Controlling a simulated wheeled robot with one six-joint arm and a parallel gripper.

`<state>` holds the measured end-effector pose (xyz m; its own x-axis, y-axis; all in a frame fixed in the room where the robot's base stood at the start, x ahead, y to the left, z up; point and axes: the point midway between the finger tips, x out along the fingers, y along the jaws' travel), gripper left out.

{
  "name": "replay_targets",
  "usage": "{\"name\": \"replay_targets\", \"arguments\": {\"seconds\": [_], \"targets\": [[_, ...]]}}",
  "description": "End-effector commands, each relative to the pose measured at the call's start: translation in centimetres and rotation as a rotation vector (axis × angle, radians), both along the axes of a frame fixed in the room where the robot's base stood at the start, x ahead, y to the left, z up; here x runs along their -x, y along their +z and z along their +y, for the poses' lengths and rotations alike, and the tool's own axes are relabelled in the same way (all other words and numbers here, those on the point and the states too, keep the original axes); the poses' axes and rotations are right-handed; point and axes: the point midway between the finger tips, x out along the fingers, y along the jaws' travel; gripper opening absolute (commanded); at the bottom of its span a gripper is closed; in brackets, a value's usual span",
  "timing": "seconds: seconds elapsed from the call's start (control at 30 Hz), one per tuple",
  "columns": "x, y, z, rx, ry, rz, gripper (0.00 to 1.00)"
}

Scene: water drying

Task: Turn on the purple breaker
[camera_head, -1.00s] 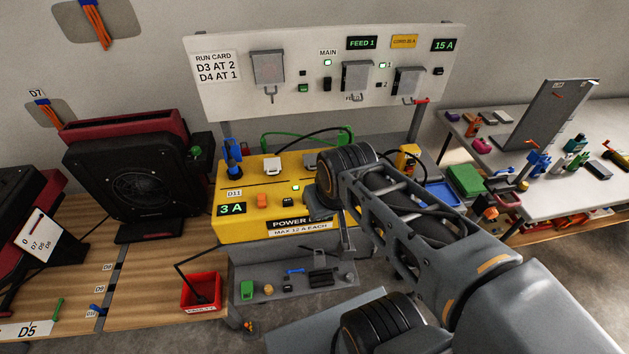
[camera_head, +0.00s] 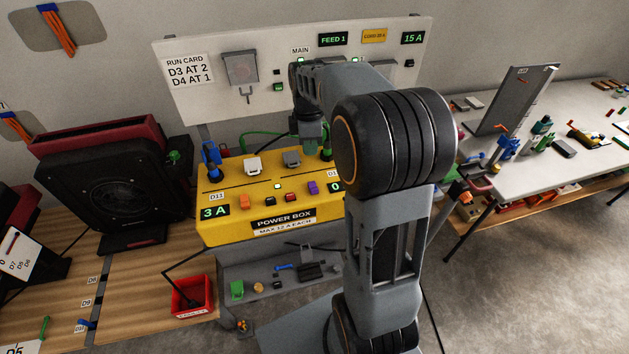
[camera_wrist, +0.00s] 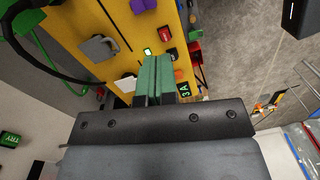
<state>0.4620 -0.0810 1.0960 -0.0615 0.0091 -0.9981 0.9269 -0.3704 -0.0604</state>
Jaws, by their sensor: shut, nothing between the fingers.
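The purple breaker (camera_head: 313,187) is on the sloped front of the yellow power box (camera_head: 230,232), right of a red switch (camera_head: 291,196). In the wrist view it shows in part at the top edge (camera_wrist: 143,5). My gripper (camera_wrist: 157,62) has green fingers that are shut together and empty. They are over the box face beside a lit green indicator (camera_wrist: 147,51) and apart from the purple breaker. In the head view the fingertips cannot be made out; my arm reaches over the right part of the box and hides its right end.
A white grey-toned plug (camera_head: 291,159) and a blue connector (camera_head: 211,158) stand on the box top, with cables behind. A panel (camera_head: 190,100) rises behind. A black fan (camera_head: 120,185) stands left, a red bin (camera_head: 193,296) in front, and a cluttered table (camera_head: 600,165) right.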

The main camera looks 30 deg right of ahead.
Motion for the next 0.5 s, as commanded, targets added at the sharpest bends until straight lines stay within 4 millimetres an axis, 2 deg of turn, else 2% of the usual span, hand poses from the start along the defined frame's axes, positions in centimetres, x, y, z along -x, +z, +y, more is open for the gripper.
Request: {"name": "replay_targets", "arguments": {"seconds": [0.1,0.2,0.5], "targets": [[-1.3,-0.8,-1.1,-0.019,0.108,0.037,0.00],[-1.8,-1.1,-1.6,-0.028,0.159,0.053,0.00],[-1.9,-1.3,-1.7,-0.032,0.180,0.057,0.00]]}}
